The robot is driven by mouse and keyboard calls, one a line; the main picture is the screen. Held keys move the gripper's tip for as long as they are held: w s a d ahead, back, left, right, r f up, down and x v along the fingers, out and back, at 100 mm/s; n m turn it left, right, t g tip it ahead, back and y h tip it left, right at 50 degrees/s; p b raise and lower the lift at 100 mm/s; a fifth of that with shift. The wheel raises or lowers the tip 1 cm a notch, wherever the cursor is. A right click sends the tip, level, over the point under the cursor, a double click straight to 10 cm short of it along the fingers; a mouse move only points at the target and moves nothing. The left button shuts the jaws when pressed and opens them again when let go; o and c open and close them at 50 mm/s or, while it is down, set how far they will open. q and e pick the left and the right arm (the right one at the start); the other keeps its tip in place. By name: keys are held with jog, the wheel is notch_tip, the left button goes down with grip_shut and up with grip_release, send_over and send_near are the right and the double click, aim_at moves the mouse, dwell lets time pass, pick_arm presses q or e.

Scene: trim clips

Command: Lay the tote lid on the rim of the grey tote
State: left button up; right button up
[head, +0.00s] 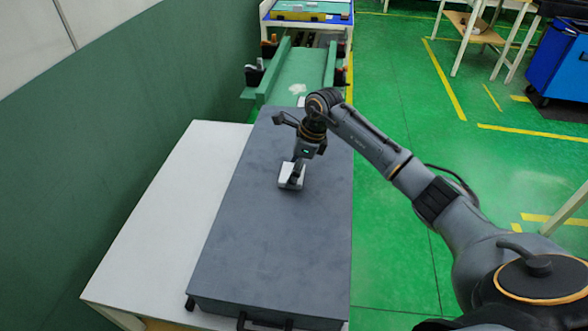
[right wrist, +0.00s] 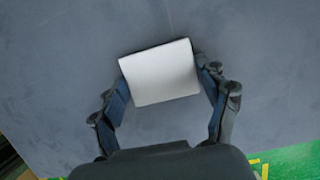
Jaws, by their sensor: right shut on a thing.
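A large flat grey panel (head: 265,245), which looks like the tote lid, lies over a white-topped table in the head view. It also fills most of the right wrist view (right wrist: 50,60). A small white block (head: 286,180) is at its upper middle. My right gripper (head: 292,178) points down and is shut on this block, with a finger on either side of it in the right wrist view (right wrist: 160,80). I cannot tell whether the block is fixed to the panel. Dark fittings show at the panel's near edge. No open tote rim is visible. My left gripper is not in view.
The white tabletop (head: 170,215) is bare left of the panel, beside a dark green wall (head: 120,110). A green conveyor-like bench (head: 300,75) stands behind. Green floor (head: 400,260) lies to the right, with a blue cabinet (head: 560,60) at the far right.

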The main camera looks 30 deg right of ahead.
jog(key=shift+f+b, duration=0.35)
jog(key=shift+f, duration=0.1)
jog(key=o, duration=1.5)
jog(key=shift+c, duration=0.2)
